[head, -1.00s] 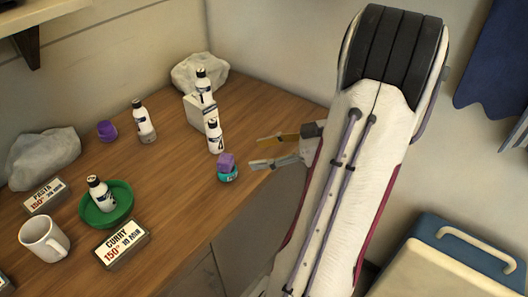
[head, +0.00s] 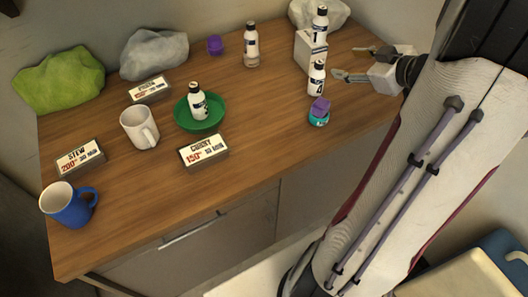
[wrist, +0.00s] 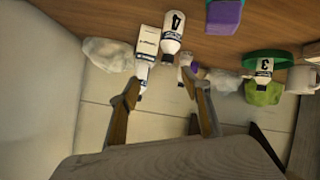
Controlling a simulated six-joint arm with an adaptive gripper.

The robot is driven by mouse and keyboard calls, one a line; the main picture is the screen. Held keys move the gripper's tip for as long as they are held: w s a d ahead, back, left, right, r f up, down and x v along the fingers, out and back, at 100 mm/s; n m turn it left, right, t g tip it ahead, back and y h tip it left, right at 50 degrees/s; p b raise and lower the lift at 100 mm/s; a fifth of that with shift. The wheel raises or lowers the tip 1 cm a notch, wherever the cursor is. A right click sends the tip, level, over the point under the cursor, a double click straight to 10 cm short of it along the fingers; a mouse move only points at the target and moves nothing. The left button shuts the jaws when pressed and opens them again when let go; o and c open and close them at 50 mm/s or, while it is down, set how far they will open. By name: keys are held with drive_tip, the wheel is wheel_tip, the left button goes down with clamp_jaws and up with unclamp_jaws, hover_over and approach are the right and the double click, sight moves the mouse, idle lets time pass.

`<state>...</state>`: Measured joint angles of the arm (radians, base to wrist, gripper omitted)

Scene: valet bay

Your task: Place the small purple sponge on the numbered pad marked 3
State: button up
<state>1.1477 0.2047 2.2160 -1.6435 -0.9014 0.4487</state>
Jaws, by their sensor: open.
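A small purple block (head: 320,104), which looks like the sponge, sits on a teal round thing (head: 318,119) near the table's right front edge. It also shows at the top of the wrist view (wrist: 226,14). A second purple thing (head: 215,45) stands at the back. I see no flat pad marked 3; a white bottle marked 3 (wrist: 264,66) stands in a green dish (head: 220,121). My gripper (head: 348,63) is open and empty, above right of the purple block and apart from it, near the bottle marked 4 (head: 316,78).
A bottle marked 1 (head: 320,25) stands by a white box (head: 309,50), close to my gripper. Another bottle (head: 251,45), a white mug (head: 139,128), a blue mug (head: 68,204), signs and crumpled cloths occupy the left and back.

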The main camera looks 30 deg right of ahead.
drive_tip(key=w+a+r+m+h, duration=0.2)
drive_tip(key=w+r+h, duration=0.25)
drive_tip(key=r, duration=0.35)
drive_tip(key=s+a+r+m+g+h, duration=0.2)
drive_tip(key=s+a+r, duration=0.1)
drive_tip(key=a, duration=0.4)
drive_tip(key=s+a+f+g+y, duration=0.2)
drive_tip(key=s+a, duration=0.6)
drive_tip(key=a, duration=0.4)
drive_tip(key=s+a+f+g+y, duration=0.2)
drive_tip(key=s+a+f+y, duration=0.2)
drive_tip(key=s+a, duration=0.5)
drive_tip(key=a+f, duration=0.1)
drive_tip(key=a, duration=0.3)
drive_tip(key=shift+s+m+y, duration=0.15)
drive_tip(key=shift+m+y, duration=0.15)
drive_tip(key=shift+y, duration=0.05)
